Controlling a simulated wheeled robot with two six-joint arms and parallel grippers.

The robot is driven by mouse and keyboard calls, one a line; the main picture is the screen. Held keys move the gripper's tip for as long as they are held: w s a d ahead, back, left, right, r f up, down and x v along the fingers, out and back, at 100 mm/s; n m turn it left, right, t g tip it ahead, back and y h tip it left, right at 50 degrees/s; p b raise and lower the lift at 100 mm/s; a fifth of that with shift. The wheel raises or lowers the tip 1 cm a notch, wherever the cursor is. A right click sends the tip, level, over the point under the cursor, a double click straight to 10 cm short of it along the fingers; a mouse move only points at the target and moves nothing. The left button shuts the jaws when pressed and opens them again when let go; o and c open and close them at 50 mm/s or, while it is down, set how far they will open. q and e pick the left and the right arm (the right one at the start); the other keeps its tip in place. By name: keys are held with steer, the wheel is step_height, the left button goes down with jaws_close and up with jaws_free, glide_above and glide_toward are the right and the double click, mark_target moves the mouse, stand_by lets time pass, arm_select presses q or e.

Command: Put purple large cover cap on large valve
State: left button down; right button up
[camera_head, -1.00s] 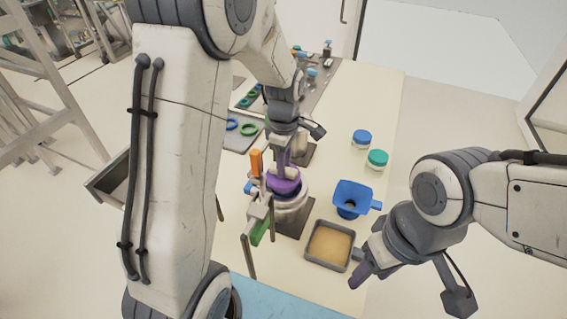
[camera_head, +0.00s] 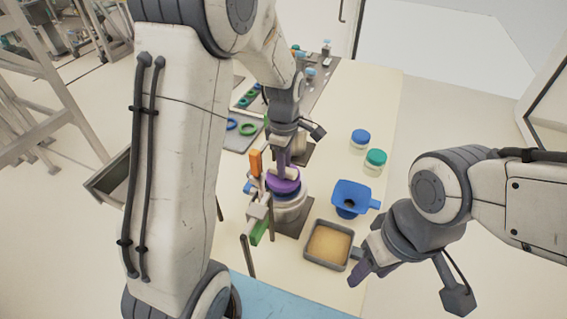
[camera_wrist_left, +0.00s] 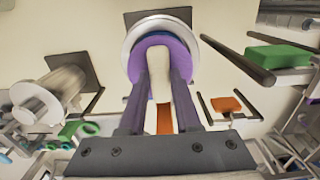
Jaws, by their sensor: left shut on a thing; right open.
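The purple large cover cap (camera_head: 286,186) sits at the top of the large valve (camera_head: 291,210), a pale round body with a blue ring just under the cap. In the left wrist view the cap (camera_wrist_left: 184,60) is in front of the valve's pale rim (camera_wrist_left: 158,20), with part of the blue ring showing. My left gripper (camera_head: 284,168) is above the valve, its purple fingers shut on the cap's pale upright grip; they also show in the left wrist view (camera_wrist_left: 158,84). Whether the cap is fully seated cannot be told. My right gripper (camera_head: 366,268) is open and empty beside the square tray.
A blue funnel (camera_head: 347,194) and a square tray of tan material (camera_head: 308,261) stand right of the valve. Blue-lidded (camera_head: 360,138) and green-lidded (camera_head: 375,160) jars stand farther back. An orange-handled valve (camera_head: 255,163) is close on the left.

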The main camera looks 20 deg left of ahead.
arm_select(q)
steer(key=shift+f+b, duration=0.55)
steer(key=shift+f, duration=0.25)
stand_by(0.4)
steer(key=shift+r+p, duration=0.15)
steer(key=shift+p, duration=0.3)
stand_by(0.8)
steer(key=shift+f, duration=0.4)
stand_by(1.1)
steer(key=shift+c, duration=0.2)
jaws_free()
steer(key=shift+r, duration=0.1)
steer(key=shift+r+p, duration=2.9)
steer(key=shift+r, duration=0.25)
